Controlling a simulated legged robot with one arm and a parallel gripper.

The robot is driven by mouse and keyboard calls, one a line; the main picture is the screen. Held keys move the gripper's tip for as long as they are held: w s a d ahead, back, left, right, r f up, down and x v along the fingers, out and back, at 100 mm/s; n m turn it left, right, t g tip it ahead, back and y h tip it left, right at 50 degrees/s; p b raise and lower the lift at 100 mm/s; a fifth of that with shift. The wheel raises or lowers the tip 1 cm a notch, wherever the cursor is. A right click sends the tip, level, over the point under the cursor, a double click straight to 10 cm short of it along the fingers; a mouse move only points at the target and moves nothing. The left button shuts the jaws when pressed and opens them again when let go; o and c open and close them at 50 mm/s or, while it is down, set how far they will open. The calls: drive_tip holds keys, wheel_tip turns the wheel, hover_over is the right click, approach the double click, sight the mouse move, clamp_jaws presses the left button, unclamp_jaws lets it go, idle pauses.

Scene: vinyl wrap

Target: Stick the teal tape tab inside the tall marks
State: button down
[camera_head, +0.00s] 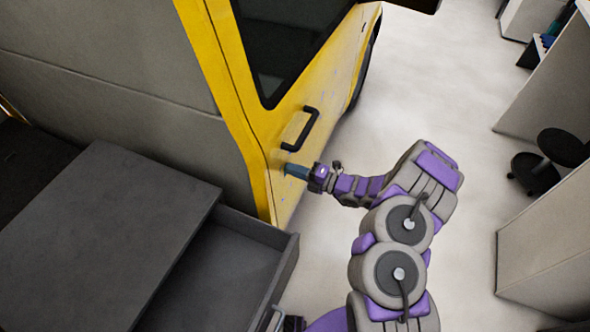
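Faint small specks show on the yellow panel near the tip, but I cannot make out the tall marks.
A dark grey cabinet (95,240) with an open drawer (222,278) stands at the lower left, close to the door. White-grey counters (550,245) and a black chair (545,165) are on the right. The pale floor (440,95) between them and the vehicle is clear.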

drive_tip(key=c, duration=1.2)
unclamp_jaws()
drive_tip(key=shift+c, duration=0.2)
drive_tip(key=p+v, duration=0.4)
drive_tip(key=v, duration=1.3)
drive_tip(key=shift+d+p, duration=0.2)
drive_tip(key=shift+p, duration=0.15)
